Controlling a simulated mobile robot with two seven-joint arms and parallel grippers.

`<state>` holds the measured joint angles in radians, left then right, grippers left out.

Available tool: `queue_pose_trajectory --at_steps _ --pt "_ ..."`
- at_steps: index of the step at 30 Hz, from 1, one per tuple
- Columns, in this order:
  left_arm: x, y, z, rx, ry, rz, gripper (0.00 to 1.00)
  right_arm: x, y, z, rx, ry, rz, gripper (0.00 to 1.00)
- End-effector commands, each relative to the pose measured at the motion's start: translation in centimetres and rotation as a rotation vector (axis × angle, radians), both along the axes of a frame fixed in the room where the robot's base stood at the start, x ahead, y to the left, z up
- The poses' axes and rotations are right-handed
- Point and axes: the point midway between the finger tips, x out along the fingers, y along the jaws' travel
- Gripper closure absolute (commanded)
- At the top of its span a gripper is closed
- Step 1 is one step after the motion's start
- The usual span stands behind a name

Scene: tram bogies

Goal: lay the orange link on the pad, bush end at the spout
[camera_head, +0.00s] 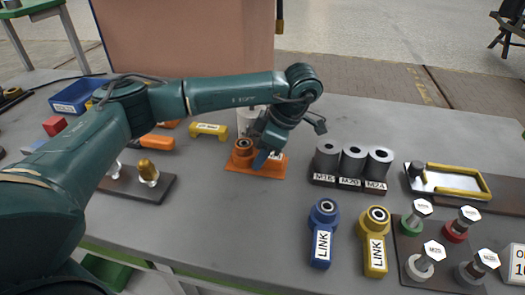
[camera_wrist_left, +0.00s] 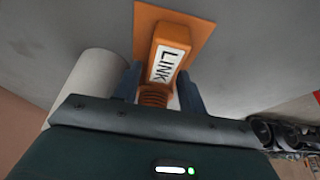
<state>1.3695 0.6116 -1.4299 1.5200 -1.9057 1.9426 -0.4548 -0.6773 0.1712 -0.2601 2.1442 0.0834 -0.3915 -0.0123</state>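My left gripper (camera_head: 265,158) reaches down over the link. Whether the link rests fully on the pad is hidden. I cannot make out a spout. My right gripper is out of view.
A white cup (camera_head: 248,119) stands right behind the pad. Grey cylinders (camera_head: 353,161) stand to the right. A blue link (camera_head: 322,232) and a yellow link (camera_head: 374,240) lie in front, beside a bolt tray (camera_head: 408,240). A yellow block (camera_head: 208,130) is left of the cup.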

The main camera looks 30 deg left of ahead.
Motion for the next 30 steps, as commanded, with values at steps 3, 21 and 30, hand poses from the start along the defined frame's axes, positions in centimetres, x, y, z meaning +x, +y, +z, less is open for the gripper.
queue_pose_trajectory --at_steps 3,21,30 --pt "0.0 0.0 0.0 0.000 0.000 0.000 0.49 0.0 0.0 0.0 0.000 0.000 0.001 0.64" --pt "0.6 -2.0 5.4 0.001 -0.006 -0.001 0.49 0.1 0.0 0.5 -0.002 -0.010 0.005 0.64" --pt "1.1 -4.0 10.4 0.000 -0.002 -0.001 0.49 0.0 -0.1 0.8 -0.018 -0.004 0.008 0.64"
